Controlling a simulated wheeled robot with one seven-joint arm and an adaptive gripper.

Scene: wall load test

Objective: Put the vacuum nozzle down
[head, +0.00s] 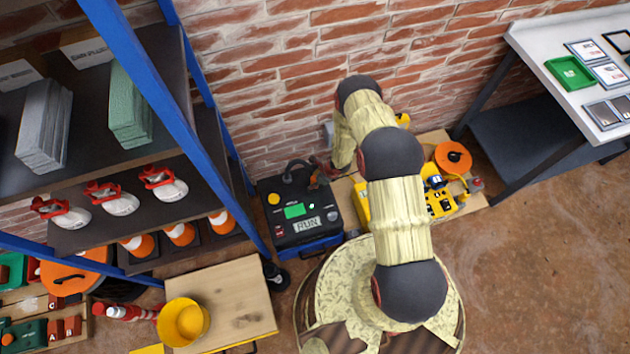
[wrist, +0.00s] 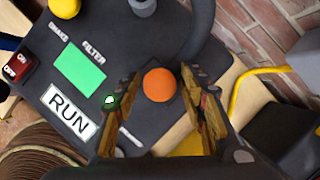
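My gripper (wrist: 161,75) is open, with its two worn yellow-brown fingers apart above a dark machine (wrist: 60,40). A round orange knob (wrist: 159,85) shows between the fingers, and I see nothing clamped there. The machine has a green FILTER screen (wrist: 80,68), a RUN label (wrist: 69,109) and a red ON/OFF switch (wrist: 18,68). In the head view the same machine (head: 287,235) stands on the floor by the brick wall, below and left of my arm. A dark curved hose or handle (wrist: 208,30) rises from its top. I cannot make out a vacuum nozzle for certain.
A blue-framed shelf (head: 150,75) with helmets and cones stands left. A wooden-topped cart (head: 240,300) with a yellow bucket (head: 184,322) is at lower left. Yellow equipment (head: 440,203) sits right of my arm. A white table (head: 555,45) is upper right. Floor at lower right is clear.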

